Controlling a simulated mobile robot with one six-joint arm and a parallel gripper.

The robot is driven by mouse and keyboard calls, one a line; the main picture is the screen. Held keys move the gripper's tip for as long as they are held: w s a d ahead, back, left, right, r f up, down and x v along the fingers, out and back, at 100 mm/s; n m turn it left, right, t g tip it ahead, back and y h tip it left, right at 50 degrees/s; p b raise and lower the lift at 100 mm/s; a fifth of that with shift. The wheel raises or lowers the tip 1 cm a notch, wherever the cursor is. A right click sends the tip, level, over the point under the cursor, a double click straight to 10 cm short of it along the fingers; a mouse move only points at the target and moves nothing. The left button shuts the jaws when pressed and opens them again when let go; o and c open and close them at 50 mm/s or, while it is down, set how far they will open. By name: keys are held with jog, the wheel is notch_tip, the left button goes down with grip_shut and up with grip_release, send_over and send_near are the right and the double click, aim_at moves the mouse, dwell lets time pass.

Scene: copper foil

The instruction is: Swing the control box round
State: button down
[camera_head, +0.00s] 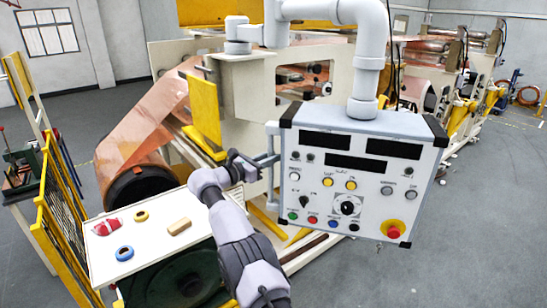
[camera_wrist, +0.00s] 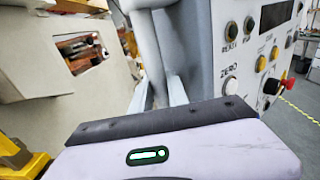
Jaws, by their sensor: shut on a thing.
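The control box (camera_head: 355,215) hangs from a thick grey pipe arm (camera_head: 368,75), its panel of displays, buttons and a red emergency stop facing me. A grey bar handle (camera_head: 271,178) stands along its left side. My gripper (camera_head: 264,160) is at this handle, shut on it; the fingertips are small and partly hidden. The box's side and buttons (camera_wrist: 231,85) show at the right there.
A white-topped bench (camera_head: 150,255) at lower left holds a red item, a yellow ring, a blue ring and a tan block. The copper foil machine (camera_head: 235,90) stands close behind the box. A yellow fence (camera_head: 60,215) is at left. Grey floor (camera_head: 480,240) is clear at right.

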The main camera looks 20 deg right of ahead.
jog(key=shift+w+d+f, duration=0.1)
jog(key=shift+w, duration=0.1)
jog(key=c, duration=1.5)
grip_release()
jog(key=shift+c, duration=0.2)
jog(key=shift+o, duration=1.2)
jog(key=shift+w+f, duration=0.1)
jog(key=shift+w, duration=0.15)
jog(key=b+v, duration=0.4)
jog(key=v, duration=1.3)
jog(key=shift+s, duration=0.15)
